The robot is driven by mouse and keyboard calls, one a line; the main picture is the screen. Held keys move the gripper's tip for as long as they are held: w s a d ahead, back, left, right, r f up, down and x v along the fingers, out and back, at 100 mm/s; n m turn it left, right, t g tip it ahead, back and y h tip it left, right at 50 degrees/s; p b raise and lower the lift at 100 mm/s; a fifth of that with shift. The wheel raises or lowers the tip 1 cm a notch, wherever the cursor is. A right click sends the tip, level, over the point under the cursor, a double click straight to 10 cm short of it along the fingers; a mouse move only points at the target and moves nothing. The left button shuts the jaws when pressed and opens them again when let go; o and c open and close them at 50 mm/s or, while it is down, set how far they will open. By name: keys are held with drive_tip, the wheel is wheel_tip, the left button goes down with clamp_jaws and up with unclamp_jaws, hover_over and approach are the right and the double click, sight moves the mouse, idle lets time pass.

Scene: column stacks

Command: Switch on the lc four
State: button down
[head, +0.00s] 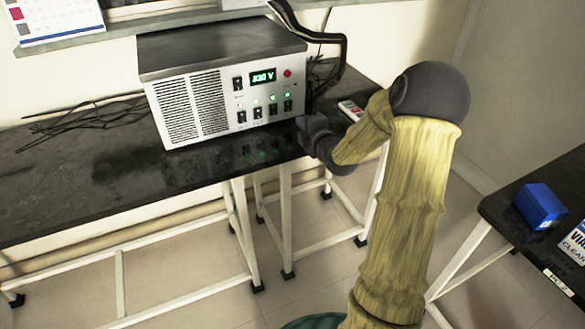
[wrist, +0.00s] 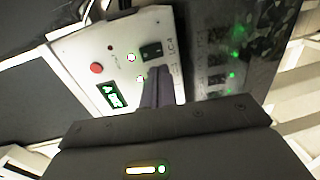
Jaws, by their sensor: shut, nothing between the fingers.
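A grey metal power unit (head: 222,75) stands on the black bench, its white front panel carrying a lit green display (head: 262,73) and a row of black switches. The rightmost switch (head: 288,105) is the lc four switch; in the wrist view the black switch (wrist: 151,51) sits beside an LC-4 label. A lamp (wrist: 131,57) next to it glows green-white. My gripper (wrist: 160,75) is shut and empty, its fingertips close to the panel just below that switch and covering part of the row. Contact cannot be told. In the head view my gripper (head: 303,124) is at the panel's lower right corner.
A red button (wrist: 97,68) is on the panel. Black cables (head: 85,118) lie left of the unit, and a small handheld device (head: 350,110) lies to its right. A blue box (head: 540,205) is on another table at right. The bench front is clear.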

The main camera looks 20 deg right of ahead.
drive_tip(key=s+a+r+m+g+p, duration=0.1)
drive_tip(key=s+a+m+g+p, duration=0.2)
drive_tip(key=s, duration=0.4)
drive_tip(key=s+a+r+m+g+p, duration=0.2)
drive_tip(key=s+a+m+g+p, duration=0.2)
drive_tip(key=s+m, duration=0.3)
drive_tip(key=s+a+r+m+g+h+p, duration=0.1)
drive_tip(key=s+a+m+g+p, duration=0.3)
drive_tip(key=s, duration=0.4)
drive_tip(key=shift+s+a+r+m+p, duration=0.3)
drive_tip(key=shift+a+r+m+p, duration=0.15)
drive_tip(key=shift+r, duration=0.25)
drive_tip(key=shift+s, duration=0.1)
drive_tip(key=s+a+m+g, duration=0.3)
drive_tip(key=s+a+m, duration=0.1)
drive_tip(key=s, duration=0.3)
drive_tip(key=w+p+v, duration=0.3)
drive_tip(key=p+v, duration=1.1)
drive_tip(key=p, duration=0.1)
drive_tip(key=shift+w+d+r, duration=0.15)
drive_tip(key=shift+d+r, duration=0.25)
drive_tip(key=shift+r, duration=0.4)
